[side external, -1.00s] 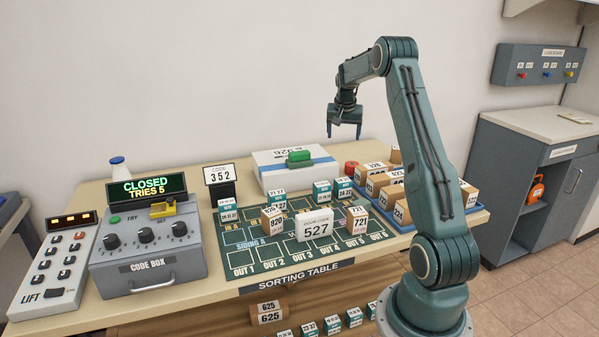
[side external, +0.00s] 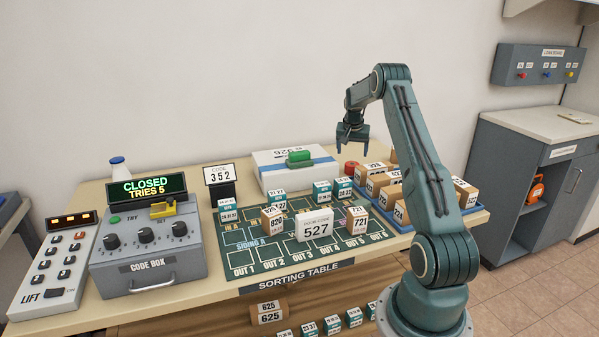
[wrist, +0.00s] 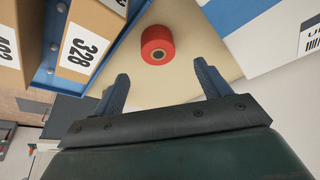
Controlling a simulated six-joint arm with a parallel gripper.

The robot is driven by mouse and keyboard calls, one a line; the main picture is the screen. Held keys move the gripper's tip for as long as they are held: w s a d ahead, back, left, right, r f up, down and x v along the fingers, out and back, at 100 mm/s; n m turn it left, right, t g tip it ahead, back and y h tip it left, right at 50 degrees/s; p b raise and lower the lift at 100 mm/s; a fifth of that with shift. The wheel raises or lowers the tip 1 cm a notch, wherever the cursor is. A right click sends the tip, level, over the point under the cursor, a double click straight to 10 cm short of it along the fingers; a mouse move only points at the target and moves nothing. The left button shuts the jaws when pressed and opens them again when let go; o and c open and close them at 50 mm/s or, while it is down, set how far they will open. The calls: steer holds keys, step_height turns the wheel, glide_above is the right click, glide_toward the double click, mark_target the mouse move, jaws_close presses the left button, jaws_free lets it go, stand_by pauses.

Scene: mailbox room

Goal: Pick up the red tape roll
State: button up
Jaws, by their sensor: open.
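The red tape roll (side external: 351,168) stands on the sorting table between the white box and the blue tray of parcels. In the wrist view the red tape roll (wrist: 157,45) lies flat with its core facing up, beyond the fingertips and roughly between them. My gripper (side external: 352,150) is open and empty, above the roll and apart from it. In the wrist view my gripper (wrist: 160,85) shows both fingers spread, with bare table between them.
The blue tray (side external: 480,216) with several brown parcels is close on one side of the roll. The white box (side external: 270,172) with a green block (side external: 299,157) on top is on the other side. A sorting mat (side external: 250,258) with parcels covers the table's front.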

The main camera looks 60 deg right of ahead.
mark_target(352, 164)
steer(key=shift+x, duration=1.55)
steer(key=shift+f, duration=0.1)
steer(key=shift+x, duration=2.5)
steer(key=shift+s+a, duration=0.1)
steer(key=shift+a, duration=0.05)
steer(key=c, duration=1.1)
step_height(352, 164, up, 20)
